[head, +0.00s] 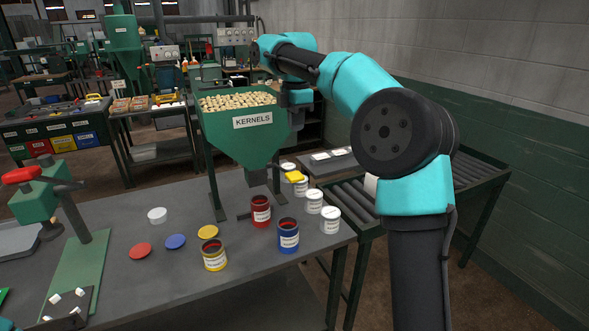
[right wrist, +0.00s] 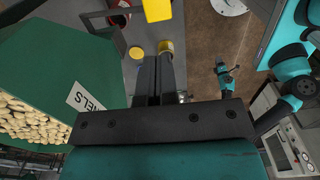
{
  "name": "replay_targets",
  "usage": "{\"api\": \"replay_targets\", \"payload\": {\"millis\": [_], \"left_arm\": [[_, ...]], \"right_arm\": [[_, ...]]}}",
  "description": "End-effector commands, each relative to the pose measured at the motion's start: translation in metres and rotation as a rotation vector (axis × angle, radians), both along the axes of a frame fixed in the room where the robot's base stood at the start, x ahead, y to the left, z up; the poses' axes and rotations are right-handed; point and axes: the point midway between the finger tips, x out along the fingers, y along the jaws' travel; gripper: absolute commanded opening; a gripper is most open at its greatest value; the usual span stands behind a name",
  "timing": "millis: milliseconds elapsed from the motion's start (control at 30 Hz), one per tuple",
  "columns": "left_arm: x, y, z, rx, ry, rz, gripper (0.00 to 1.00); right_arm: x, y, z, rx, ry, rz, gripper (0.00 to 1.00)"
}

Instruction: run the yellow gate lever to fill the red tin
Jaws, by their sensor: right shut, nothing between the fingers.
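The red tin (head: 260,212) stands open on the bench below the hopper's outlet, with a dark inside. The yellow gate lever (head: 295,177) sticks out to the right of the outlet; its yellow end (right wrist: 157,9) shows at the top of the right wrist view. My right gripper (head: 296,122) points down, shut and empty, above the lever and beside the hopper's right side; its fingers (right wrist: 157,72) are together. My left gripper (right wrist: 229,73) is small in the right wrist view; its jaw state is unclear.
The green hopper (head: 240,125), full of kernels, stands on legs over the bench. Open blue (head: 288,236) and yellow (head: 214,255) tins stand close by. White tins (head: 330,220) line the right edge beside a roller conveyor (head: 472,172). Loose lids (head: 140,251) lie left.

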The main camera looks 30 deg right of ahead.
Motion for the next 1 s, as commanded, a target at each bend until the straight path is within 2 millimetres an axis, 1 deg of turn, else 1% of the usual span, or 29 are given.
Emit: {"api": "replay_targets", "payload": {"millis": [167,267,367,800,1000], "left_arm": [[0.000,0.000,0.000,0.000,0.000,0.000,0.43],[0.000,0.000,0.000,0.000,0.000,0.000,0.43],[0.000,0.000,0.000,0.000,0.000,0.000,0.43],[0.000,0.000,0.000,0.000,0.000,0.000,0.43],[0.000,0.000,0.000,0.000,0.000,0.000,0.43]], "right_arm": [[0.000,0.000,-0.005,0.000,0.001,0.000,0.00],[0.000,0.000,-0.012,0.000,0.002,0.000,0.00],[0.000,0.000,-0.023,0.000,0.003,0.000,0.00],[-0.001,0.000,-0.097,0.001,0.003,0.000,0.00],[0.000,0.000,-0.126,0.001,0.002,-0.001,0.00]]}}
